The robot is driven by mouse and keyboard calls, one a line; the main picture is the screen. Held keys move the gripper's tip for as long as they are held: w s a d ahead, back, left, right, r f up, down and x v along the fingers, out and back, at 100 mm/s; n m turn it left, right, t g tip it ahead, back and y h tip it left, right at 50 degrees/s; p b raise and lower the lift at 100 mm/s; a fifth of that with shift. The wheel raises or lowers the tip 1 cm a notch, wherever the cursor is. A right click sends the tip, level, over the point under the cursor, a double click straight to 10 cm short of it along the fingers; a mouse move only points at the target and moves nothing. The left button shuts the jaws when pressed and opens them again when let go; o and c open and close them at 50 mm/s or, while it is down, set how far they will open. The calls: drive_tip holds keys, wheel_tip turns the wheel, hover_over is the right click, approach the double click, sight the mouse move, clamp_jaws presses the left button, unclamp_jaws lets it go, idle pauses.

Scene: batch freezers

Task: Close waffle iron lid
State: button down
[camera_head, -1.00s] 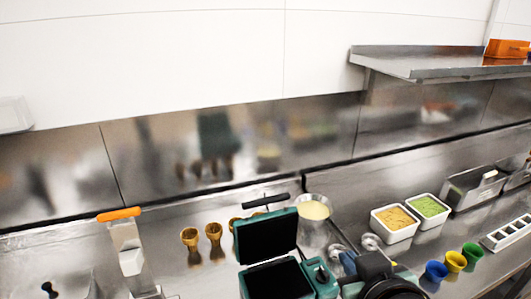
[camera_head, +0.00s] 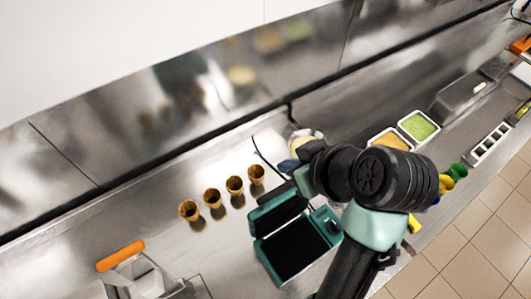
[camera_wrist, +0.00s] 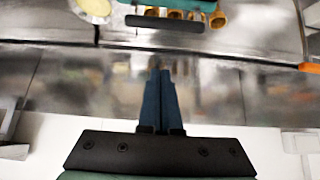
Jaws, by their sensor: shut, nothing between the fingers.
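The teal waffle iron (camera_head: 292,246) stands on the steel counter with its lid (camera_head: 279,210) raised and its dark plate showing. Part of my arm covers the area to its right. In the upside-down wrist view, the iron's dark handle bar (camera_wrist: 165,22) and a teal edge show at the top. My gripper (camera_wrist: 160,72) has its blue fingers together, empty, below and apart from the handle bar in that picture. In the head view the fingers are mostly hidden behind my arm.
Several waffle cones (camera_head: 213,198) stand left of the iron. A batter bowl (camera_wrist: 92,8) is near the handle. Topping containers (camera_head: 418,126) and coloured cups (camera_head: 457,171) lie to the right. An orange-handled device (camera_head: 121,255) is at lower left. A steel wall backs the counter.

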sight(282, 184)
drive_tip(key=shift+w+a+f+p, duration=0.25)
drive_tip(key=shift+f+p, duration=0.05)
drive_tip(key=shift+f, duration=0.25)
drive_tip(key=p+x, duration=0.3)
drive_tip(key=x, duration=0.5)
drive_tip(key=s+d+p, duration=0.2)
drive_tip(key=s, duration=0.1)
drive_tip(key=shift+s+d+p, duration=0.2)
drive_tip(key=shift+d+p, duration=0.05)
drive_tip(key=shift+p, duration=0.05)
drive_tip(key=shift+w+f, duration=0.1)
drive_tip(key=shift+f, duration=0.05)
drive_tip(key=shift+f+b, duration=0.1)
drive_tip(key=shift+b, duration=0.25)
